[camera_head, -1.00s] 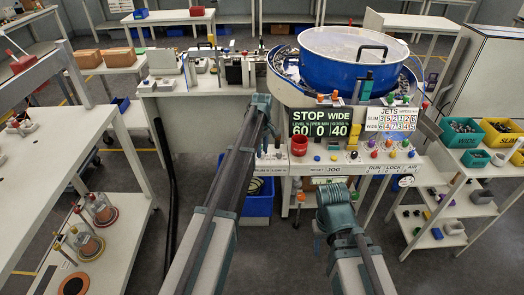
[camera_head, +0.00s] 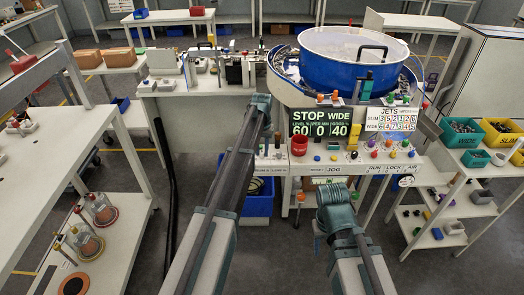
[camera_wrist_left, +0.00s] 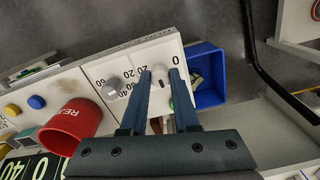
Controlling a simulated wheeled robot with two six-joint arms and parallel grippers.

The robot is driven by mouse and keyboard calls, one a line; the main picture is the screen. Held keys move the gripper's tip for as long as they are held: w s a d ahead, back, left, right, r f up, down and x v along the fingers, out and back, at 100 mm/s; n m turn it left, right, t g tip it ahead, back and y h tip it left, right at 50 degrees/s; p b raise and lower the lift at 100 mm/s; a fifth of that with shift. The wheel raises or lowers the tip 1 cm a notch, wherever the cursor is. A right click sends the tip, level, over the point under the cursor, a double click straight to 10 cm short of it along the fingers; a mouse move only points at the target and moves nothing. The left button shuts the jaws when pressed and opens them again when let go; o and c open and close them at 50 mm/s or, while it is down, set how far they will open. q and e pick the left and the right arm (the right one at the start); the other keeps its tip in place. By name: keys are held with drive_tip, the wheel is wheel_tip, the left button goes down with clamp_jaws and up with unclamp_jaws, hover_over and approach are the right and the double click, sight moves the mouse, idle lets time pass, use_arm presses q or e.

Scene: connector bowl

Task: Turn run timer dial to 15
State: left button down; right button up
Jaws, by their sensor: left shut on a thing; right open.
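The run timer dial (camera_wrist_left: 161,78) is a small pale knob on a white panel with printed numbers around it, in the left wrist view. My left gripper (camera_wrist_left: 161,72) has one finger on each side of this knob and is shut on it. A dark line shows on the knob, but its exact reading is partly hidden by the fingers. In the head view my left gripper (camera_head: 267,135) reaches down to the left end of the machine's front panel, and the dial is hidden there. My right gripper (camera_head: 335,200) is low in front of the machine, away from the panel, its fingers mostly hidden.
A second grey knob (camera_wrist_left: 112,88) sits beside the dial. A red cup-like part (camera_wrist_left: 70,125) stands close by on the panel. A blue bin (camera_head: 258,200) is below the panel. The machine carries a large blue bowl (camera_head: 345,65) and a dark display (camera_head: 325,123).

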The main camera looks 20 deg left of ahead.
sight(262, 152)
use_arm(q)
drive_tip(key=m, duration=0.5)
drive_tip(key=shift+m, duration=2.6)
drive_tip(key=c, duration=0.7)
unclamp_jaws()
drive_tip(key=shift+o, duration=0.2)
wheel_tip(262, 152, up, 14)
drive_tip(key=p, duration=1.3)
drive_tip(key=shift+p, duration=0.4)
